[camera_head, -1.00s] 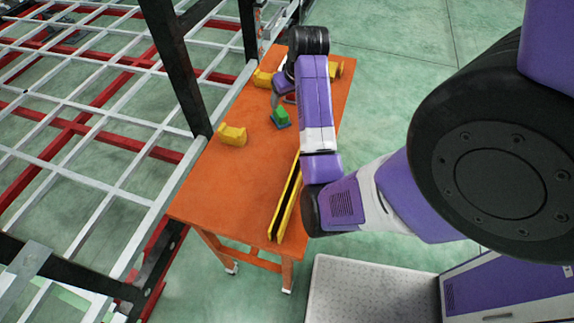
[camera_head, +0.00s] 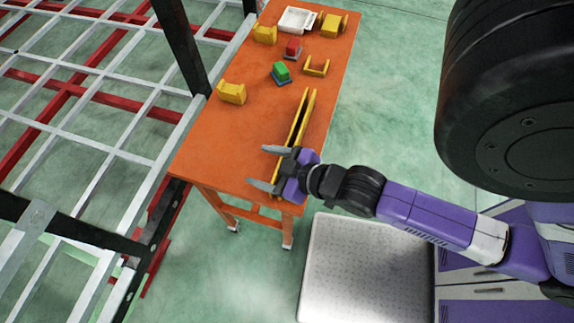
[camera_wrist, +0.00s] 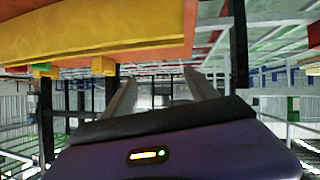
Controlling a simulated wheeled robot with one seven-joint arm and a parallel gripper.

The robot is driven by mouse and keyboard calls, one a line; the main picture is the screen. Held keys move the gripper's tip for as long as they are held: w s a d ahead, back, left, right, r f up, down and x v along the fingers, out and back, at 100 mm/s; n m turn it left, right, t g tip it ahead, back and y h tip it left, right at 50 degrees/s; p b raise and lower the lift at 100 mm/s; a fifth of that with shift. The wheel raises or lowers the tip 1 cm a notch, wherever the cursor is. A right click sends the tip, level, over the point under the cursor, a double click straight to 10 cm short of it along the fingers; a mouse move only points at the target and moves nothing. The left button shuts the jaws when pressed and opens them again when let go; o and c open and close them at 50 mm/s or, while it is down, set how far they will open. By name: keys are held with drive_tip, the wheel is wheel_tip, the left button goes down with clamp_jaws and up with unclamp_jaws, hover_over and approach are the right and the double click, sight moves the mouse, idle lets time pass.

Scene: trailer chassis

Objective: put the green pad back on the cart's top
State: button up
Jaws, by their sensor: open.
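The green pad (camera_head: 281,71) sits on a small blue base on the orange cart's top (camera_head: 215,130), around its middle. My gripper (camera_head: 263,167) is open and empty near the cart's front end, beside the yellow channel, with its fingers pointing left. It is well apart from the green pad. In the wrist view my gripper's two fingers (camera_wrist: 160,95) stand apart with nothing between them.
A long yellow channel (camera_head: 305,115) lies on the cart's right side. A red block (camera_head: 292,48), several yellow brackets (camera_head: 231,92) and a white tray (camera_head: 296,20) are farther back. A dark post (camera_head: 180,45) and the white trailer frame (camera_head: 100,100) stand left of the cart.

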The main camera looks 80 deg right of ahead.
drive_tip(key=s+a+r+n+t+y, duration=0.1)
drive_tip(key=s+a+r+t+y, duration=0.2)
drive_tip(key=s+a+r, duration=0.4)
drive_tip(key=a+r, duration=0.3)
drive_tip(key=a, duration=0.1)
drive_tip(key=shift+s+a+r+y, duration=0.15)
drive_tip(key=shift+s+r+y, duration=0.2)
drive_tip(key=shift+r+y, duration=0.05)
idle(0.4)
